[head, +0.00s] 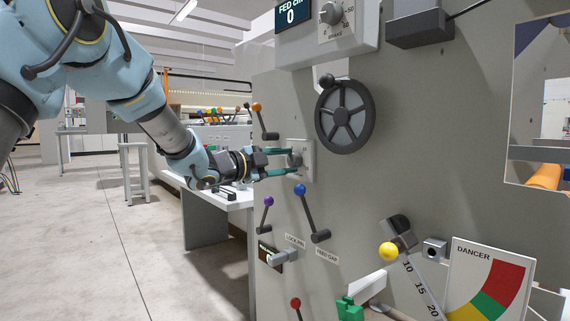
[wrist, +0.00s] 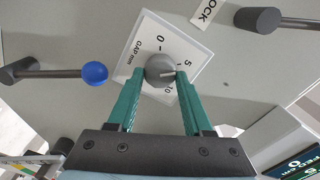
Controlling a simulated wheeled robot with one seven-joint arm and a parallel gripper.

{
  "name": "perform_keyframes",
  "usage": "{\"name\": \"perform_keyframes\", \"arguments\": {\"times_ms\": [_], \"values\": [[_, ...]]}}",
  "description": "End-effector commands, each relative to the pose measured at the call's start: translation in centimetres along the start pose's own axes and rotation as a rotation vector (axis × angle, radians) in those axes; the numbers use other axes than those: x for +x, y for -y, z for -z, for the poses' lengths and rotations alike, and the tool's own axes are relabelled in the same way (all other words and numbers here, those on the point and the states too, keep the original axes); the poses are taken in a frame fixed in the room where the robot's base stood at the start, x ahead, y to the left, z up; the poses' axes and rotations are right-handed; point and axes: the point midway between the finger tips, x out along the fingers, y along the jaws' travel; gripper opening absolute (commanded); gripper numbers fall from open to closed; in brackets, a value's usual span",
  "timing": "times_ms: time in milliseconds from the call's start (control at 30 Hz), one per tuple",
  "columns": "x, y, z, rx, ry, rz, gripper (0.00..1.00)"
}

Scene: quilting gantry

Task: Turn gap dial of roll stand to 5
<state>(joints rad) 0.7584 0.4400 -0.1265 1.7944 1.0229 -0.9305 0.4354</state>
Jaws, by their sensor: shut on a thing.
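The gap dial is a grey round knob (wrist: 160,69) on a white plate (wrist: 142,50) marked "GAP mm", with 0, 5 and 10 around it in the wrist view. My gripper (wrist: 158,76) has its two green fingers shut on the knob, one on each side. A light pointer line on the knob points right in the wrist view, towards the side with the 5 and 10. Its exact reading is hard to tell. In the head view the plate (head: 308,158) is on the grey roll stand panel, with my gripper (head: 293,161) reaching it from the left.
A spoked handwheel (head: 345,116) sits above right of the dial. An orange-knobbed lever (head: 257,107) is above left; purple (head: 268,201) and blue-knobbed (head: 300,190) levers are below. The blue knob (wrist: 95,73) is close to the left finger in the wrist view.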

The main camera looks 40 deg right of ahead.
Motion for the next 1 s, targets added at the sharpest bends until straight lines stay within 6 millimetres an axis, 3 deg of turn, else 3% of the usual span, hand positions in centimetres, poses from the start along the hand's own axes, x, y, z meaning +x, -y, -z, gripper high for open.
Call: {"name": "perform_keyframes", "arguments": {"times_ms": [200,233,467,767,1000], "values": [[0.0,-0.1,0.0,-0.001,0.0,-0.002,0.0],[0.0,-0.1,0.0,-0.002,0.0,-0.002,0.53],[0.0,-0.1,0.0,-0.002,0.0,-0.001,0.79],[-0.2,0.0,0.0,-0.002,0.001,0.0,0.81],[-3.5,0.2,0.0,-0.003,0.003,0.0,0.81]]}}
